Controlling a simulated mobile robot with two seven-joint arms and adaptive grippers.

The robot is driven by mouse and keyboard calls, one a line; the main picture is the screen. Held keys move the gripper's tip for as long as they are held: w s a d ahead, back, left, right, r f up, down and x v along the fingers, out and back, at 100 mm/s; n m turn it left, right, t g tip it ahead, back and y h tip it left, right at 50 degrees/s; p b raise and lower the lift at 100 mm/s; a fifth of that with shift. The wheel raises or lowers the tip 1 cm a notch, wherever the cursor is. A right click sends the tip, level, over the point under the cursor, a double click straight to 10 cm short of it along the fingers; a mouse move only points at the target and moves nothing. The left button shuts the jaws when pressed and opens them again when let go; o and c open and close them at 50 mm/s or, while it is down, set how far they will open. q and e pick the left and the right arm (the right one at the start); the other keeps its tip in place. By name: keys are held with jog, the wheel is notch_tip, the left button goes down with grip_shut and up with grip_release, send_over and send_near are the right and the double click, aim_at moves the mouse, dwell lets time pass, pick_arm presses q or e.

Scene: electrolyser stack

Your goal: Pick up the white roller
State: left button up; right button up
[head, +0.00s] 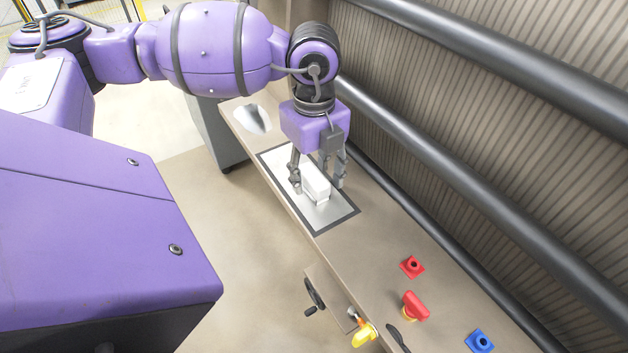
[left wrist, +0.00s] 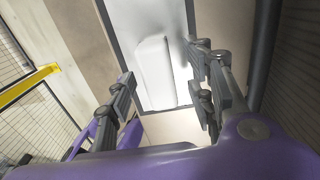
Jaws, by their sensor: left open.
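The white roller (head: 316,182) is a small white block-like piece with rounded edges. It lies on a pale plate with a dark border (head: 322,218) on the bench top. My left gripper (head: 318,186) points down over it, open, with one finger on each side of the roller in the head view. In the left wrist view the roller (left wrist: 154,72) lies lengthwise ahead of and between the open fingers (left wrist: 166,98). I cannot tell whether either finger touches it. My right gripper is not in view.
A ribbed wall with thick dark pipes (head: 490,140) runs along the bench's back. A red socket (head: 412,267), a red knob (head: 415,306), a blue socket (head: 480,341) and a yellow handle (head: 364,334) are nearer. A glossy pale patch (head: 253,118) is at the far end.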

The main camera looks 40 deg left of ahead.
pick_arm(q)
notch_tip(320, 180, down, 2)
jog(key=shift+s+a+f, duration=0.1)
jog(key=shift+f, duration=0.15)
grip_shut()
dwell(0.3)
